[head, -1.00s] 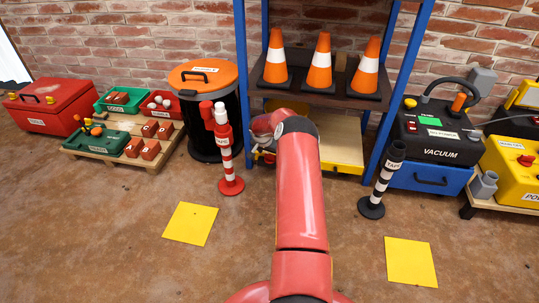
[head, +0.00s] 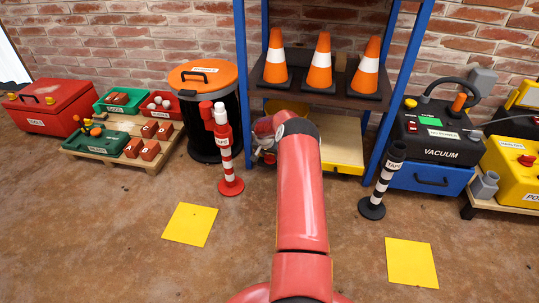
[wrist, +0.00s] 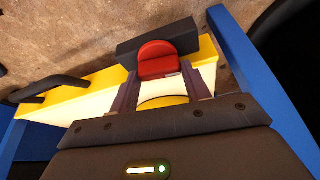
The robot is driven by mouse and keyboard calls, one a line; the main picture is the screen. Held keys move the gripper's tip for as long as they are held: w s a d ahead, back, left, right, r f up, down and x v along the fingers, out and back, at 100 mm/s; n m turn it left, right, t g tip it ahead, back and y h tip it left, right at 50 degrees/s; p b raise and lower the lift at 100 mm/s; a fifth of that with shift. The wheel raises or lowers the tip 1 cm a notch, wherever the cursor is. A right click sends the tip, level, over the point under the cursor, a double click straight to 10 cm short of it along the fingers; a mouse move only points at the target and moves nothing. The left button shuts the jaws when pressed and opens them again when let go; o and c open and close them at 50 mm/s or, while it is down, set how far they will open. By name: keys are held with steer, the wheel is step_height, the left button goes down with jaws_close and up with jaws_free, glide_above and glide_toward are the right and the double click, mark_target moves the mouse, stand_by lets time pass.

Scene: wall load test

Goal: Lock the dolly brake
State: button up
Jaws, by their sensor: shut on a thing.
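The dolly (wrist: 75,99) shows in the wrist view as a yellow-edged platform with a pale top. In the head view its yellow deck (head: 342,150) is low in the blue rack, partly behind my arm. A red rounded brake lever (wrist: 158,58) sits against a dark block (wrist: 185,36) at the dolly's edge. My gripper (wrist: 160,74) has its two fingers on either side of the lever's near part and is shut on it. The contact itself is partly hidden. In the head view my arm hides the lever.
The blue rack (head: 245,60) has uprights close on both sides. Orange cones (head: 321,65) stand on its shelf above. A red-white post (head: 225,150) and a black-white post (head: 383,180) flank the front. The floor with yellow squares (head: 190,224) is open.

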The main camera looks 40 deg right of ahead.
steer(key=shift+n+y, duration=0.3)
steer(key=shift+n, duration=0.5)
steer(key=o, duration=1)
steer(key=shift+t, duration=0.3)
steer(key=p+v, duration=0.1)
steer(key=v, duration=0.6)
steer(key=shift+s+r, duration=0.15)
steer(key=shift+r, duration=0.2)
steer(key=shift+a, duration=0.1)
